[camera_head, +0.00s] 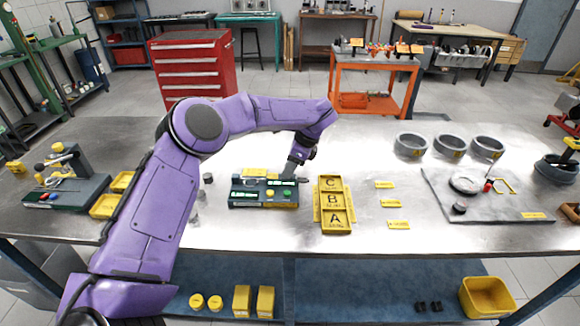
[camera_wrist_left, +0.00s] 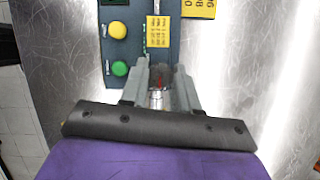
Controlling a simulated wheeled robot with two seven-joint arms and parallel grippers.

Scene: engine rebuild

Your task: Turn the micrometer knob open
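The micrometer station is a dark box with green displays and buttons (camera_head: 250,198) in the middle of the bench. In the left wrist view its dark panel (camera_wrist_left: 137,48) shows a yellow and a green button. My left gripper (camera_head: 300,178) is at the right end of the station, pointing down. In the wrist view its fingers (camera_wrist_left: 160,75) stand apart on either side of a small silver, cylindrical part (camera_wrist_left: 157,98), which seems to be the micrometer knob. I cannot tell whether they touch it. The knob is hidden in the head view. My right gripper is not in view.
A yellow tray marked A, B, C (camera_head: 335,229) lies just right of the station. Yellow tags (camera_head: 390,203) and a grey plate with parts (camera_head: 495,208) lie farther right. Several grey rings (camera_head: 411,145) stand behind. Another device (camera_head: 62,190) is at the left.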

